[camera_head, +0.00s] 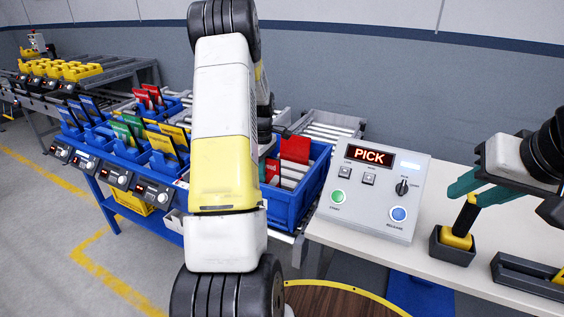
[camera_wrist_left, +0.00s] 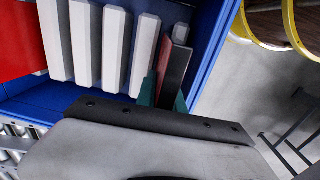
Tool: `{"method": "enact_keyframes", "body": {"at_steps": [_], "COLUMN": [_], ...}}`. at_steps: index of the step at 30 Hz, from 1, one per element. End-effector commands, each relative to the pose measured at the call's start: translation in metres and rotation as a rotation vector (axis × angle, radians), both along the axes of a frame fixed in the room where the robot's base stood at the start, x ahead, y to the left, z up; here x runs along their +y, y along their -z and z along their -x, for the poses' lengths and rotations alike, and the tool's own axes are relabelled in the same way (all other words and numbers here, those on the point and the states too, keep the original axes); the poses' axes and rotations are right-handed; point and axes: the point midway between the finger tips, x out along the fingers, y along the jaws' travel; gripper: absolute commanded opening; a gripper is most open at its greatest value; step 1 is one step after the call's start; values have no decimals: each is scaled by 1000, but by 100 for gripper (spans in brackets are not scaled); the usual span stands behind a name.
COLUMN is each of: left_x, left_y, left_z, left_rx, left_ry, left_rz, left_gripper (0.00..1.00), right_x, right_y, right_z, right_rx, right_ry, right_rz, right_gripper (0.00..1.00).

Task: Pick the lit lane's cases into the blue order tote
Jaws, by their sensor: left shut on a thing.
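The blue order tote (camera_head: 312,190) stands beside the white table, partly hidden by my left arm. A red case (camera_head: 295,149) shows upright in it, with another red piece (camera_head: 272,170) near the arm. My left gripper is hidden in the head view. In the left wrist view my left gripper (camera_wrist_left: 168,92) has its teal fingers shut on a thin dark and red case (camera_wrist_left: 174,75), inside the tote's wall (camera_wrist_left: 212,55). Another red case (camera_wrist_left: 18,40) is at the left there.
Blue lane bins (camera_head: 130,150) hold red, blue, green and yellow cases; which lane is lit is unclear. A control box (camera_head: 372,195) reads PICK, with green and blue buttons. White bars (camera_wrist_left: 115,45) line the tote. A dark holder (camera_head: 452,250) stands on the table (camera_head: 420,262).

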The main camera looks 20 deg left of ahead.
Motion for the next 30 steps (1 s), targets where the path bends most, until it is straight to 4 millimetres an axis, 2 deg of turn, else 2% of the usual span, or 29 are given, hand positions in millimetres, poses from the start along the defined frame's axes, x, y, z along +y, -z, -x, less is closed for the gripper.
{"method": "enact_keyframes", "body": {"at_steps": [30], "left_x": [0], "left_y": [39], "left_z": [0], "left_rx": [0], "left_ry": [0], "left_rz": [-1], "left_gripper": [0], "right_x": [0], "right_y": [0], "right_z": [0], "right_rx": [0], "right_ry": [0], "right_rz": [0], "right_gripper": [36]}}
